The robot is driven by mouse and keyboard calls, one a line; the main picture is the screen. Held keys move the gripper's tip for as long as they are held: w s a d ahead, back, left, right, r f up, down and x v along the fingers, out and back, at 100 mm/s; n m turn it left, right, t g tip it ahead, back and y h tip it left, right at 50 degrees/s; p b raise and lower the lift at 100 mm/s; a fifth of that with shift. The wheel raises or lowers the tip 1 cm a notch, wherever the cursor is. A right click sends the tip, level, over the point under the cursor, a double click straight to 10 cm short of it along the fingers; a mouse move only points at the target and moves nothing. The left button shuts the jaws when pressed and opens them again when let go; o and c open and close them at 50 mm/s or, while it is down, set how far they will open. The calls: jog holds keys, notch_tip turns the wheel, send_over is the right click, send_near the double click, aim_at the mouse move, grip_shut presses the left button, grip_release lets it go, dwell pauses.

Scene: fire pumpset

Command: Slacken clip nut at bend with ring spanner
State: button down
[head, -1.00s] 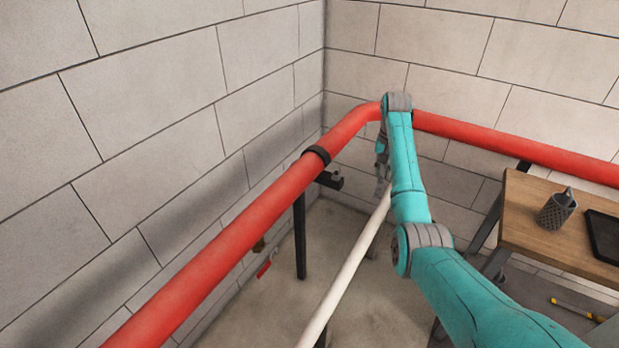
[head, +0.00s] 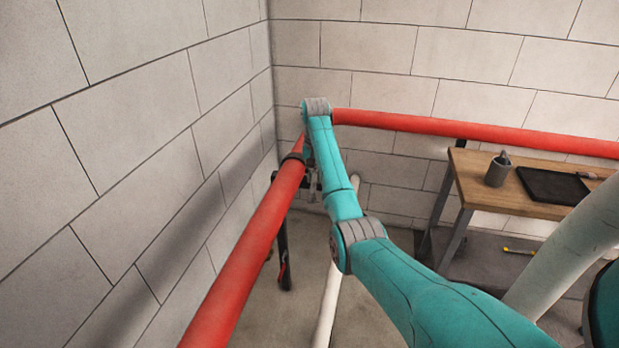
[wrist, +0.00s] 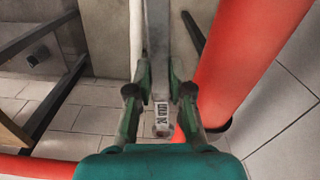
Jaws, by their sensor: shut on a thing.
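In the wrist view my gripper (wrist: 160,95) is shut on a long grey bar, which looks like the ring spanner (wrist: 157,30). It runs away from my gripper between the fingers, and its far end is out of frame. A small white label with dark print lies between the fingers. In the head view my gripper (head: 313,188) hangs beside the red pipe (head: 245,245), just right of the black clip (head: 292,158) around it. In the wrist view part of a dark clip (wrist: 216,133) shows at the pipe, right of my gripper. The clip nut cannot be made out.
A second red run (head: 470,130) follows the back wall. A white pipe (head: 330,290) runs low below my arm.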

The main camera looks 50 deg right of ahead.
jog(key=shift+a, duration=0.1)
jog(key=shift+f, duration=2.45)
jog(key=shift+f, duration=1.4)
jog(key=s+d+n, duration=0.3)
jog(key=n, duration=0.1)
jog(key=shift+s+d, duration=0.25)
jog(key=shift+s, duration=0.15)
jog(key=shift+w+a+r, duration=0.15)
jog(key=shift+w+a, duration=0.05)
dwell(0.5)
jog(key=shift+r, duration=0.1)
